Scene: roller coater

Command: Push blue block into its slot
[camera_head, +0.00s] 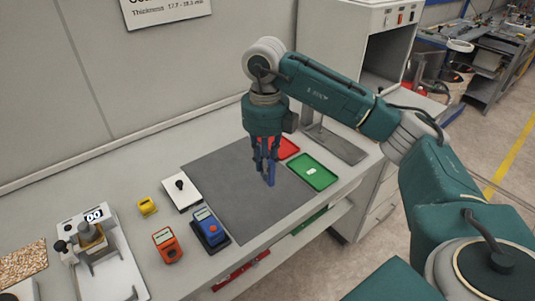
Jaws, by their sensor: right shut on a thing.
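My right gripper (266,168) points down over the grey mat (218,178) on the bench. It is shut on a narrow upright blue block (271,181), whose lower part shows below the fingers. The picture is too small to tell whether the block touches the mat. I cannot make out a slot for the block. My left gripper is not in view.
A green tray (325,181) lies right of the gripper, and a red tray (290,149) is partly hidden behind it. Left of the mat are a white plate with a black knob (182,193), blue (208,227) and orange (167,244) devices, and a yellow item (147,206).

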